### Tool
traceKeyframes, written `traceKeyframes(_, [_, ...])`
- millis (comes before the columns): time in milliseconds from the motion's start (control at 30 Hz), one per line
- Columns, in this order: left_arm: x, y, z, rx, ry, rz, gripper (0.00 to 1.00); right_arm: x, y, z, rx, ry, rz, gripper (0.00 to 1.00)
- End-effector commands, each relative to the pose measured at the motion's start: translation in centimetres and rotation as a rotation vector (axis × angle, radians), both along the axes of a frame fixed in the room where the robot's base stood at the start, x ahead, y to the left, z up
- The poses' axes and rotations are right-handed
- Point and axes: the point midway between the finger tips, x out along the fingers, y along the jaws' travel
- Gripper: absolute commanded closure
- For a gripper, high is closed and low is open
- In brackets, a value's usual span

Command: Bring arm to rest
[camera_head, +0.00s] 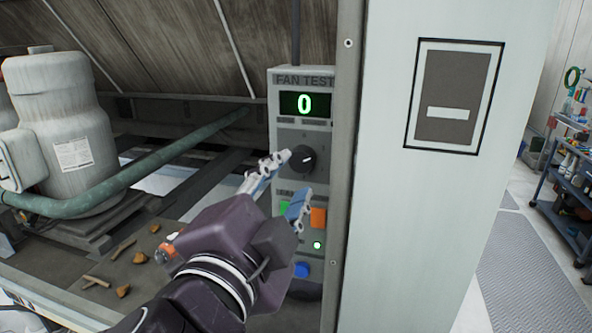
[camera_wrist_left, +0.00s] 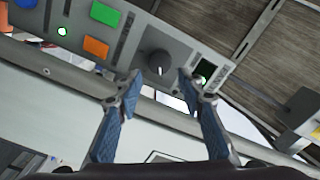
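My left gripper (camera_head: 287,188) reaches up to the grey fan test panel (camera_head: 284,92) in the head view. Its two fingers are spread apart with nothing between them. One fingertip is close to the black knob (camera_head: 303,158); I cannot tell whether it touches. In the left wrist view the open left gripper (camera_wrist_left: 159,80) has the knob (camera_wrist_left: 158,64) showing beyond the gap between its fingertips. The panel's green display (camera_head: 304,104) reads 0. My right gripper is in neither view.
An orange button (camera_head: 318,217), a lit green lamp (camera_head: 317,245) and a blue button (camera_head: 301,270) are on the panel's lower part. A pale cabinet wall (camera_head: 395,230) stands right of it. A motor (camera_head: 62,120) and a green pipe (camera_head: 150,165) are at left. Debris (camera_head: 123,291) lies below.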

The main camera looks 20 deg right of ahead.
Motion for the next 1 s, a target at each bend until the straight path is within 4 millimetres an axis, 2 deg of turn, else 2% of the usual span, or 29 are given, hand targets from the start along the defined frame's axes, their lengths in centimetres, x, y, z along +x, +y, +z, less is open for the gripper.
traceKeyframes(100, [-1.0, 0.6, 0.1, -0.002, -0.001, -0.002, 0.64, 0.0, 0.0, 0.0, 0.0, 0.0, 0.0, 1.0])
traceKeyframes(233, [-1.4, 1.0, 0.0, -0.001, 0.001, 0.0, 0.64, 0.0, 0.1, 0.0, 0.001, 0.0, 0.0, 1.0])
traceKeyframes(500, [-1.4, 1.0, -0.1, -0.002, 0.003, 0.0, 0.64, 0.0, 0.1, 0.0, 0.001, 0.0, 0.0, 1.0])
traceKeyframes(633, [-0.8, 1.5, -1.2, -0.027, 0.051, 0.011, 0.64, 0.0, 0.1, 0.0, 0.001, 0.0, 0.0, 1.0])
traceKeyframes(767, [0.8, 3.2, -4.2, -0.096, 0.179, 0.046, 0.64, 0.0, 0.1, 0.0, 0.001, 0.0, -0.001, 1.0])
traceKeyframes(1000, [3.4, 8.1, -13.4, -0.252, 0.487, 0.172, 0.64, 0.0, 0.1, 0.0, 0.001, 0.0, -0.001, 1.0])
